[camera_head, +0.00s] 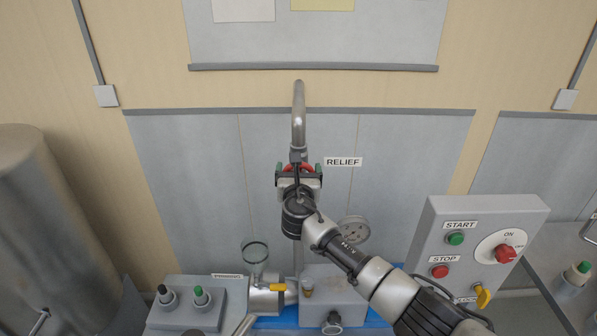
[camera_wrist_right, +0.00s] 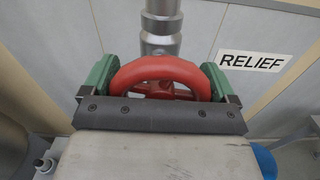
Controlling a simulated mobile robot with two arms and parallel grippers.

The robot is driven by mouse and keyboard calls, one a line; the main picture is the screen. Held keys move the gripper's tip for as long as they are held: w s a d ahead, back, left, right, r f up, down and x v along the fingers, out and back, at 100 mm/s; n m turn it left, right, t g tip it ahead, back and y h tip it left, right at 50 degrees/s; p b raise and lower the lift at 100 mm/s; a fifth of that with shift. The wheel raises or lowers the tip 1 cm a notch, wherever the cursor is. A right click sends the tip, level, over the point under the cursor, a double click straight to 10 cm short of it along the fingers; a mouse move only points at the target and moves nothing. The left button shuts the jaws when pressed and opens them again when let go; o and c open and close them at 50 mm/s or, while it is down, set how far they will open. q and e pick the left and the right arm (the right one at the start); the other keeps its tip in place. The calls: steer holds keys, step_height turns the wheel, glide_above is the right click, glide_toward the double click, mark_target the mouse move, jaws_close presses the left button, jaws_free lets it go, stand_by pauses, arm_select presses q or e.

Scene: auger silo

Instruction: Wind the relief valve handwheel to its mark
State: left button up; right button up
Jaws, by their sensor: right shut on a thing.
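The red relief valve handwheel (camera_wrist_right: 165,76) sits below a vertical grey pipe, beside the RELIEF label (camera_wrist_right: 251,61). My right gripper (camera_wrist_right: 158,82) is shut on the handwheel, with one green-padded finger on each side of its rim. In the head view the handwheel (camera_head: 298,168) is mostly covered by my right gripper (camera_head: 298,176), and the RELIEF label (camera_head: 343,162) is to its right. The lower part of the wheel is hidden behind the gripper body in the wrist view. I cannot make out a mark on the wheel. My left gripper is not in view.
A control box (camera_head: 477,250) with START and STOP buttons and a red knob stands at the right. A round gauge (camera_head: 354,229) is close to my right arm. A large metal cylinder (camera_head: 45,230) stands far left.

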steer(key=shift+w+r, duration=0.1)
steer(key=shift+r, duration=0.3)
steer(key=o, duration=0.6)
steer(key=shift+o, duration=0.3)
steer(key=shift+f, duration=0.2)
steer(key=shift+f, duration=0.1)
steer(key=s+b, duration=0.2)
steer(key=s, duration=0.8)
steer(key=shift+s+b, duration=0.35)
steer(key=shift+b, duration=0.05)
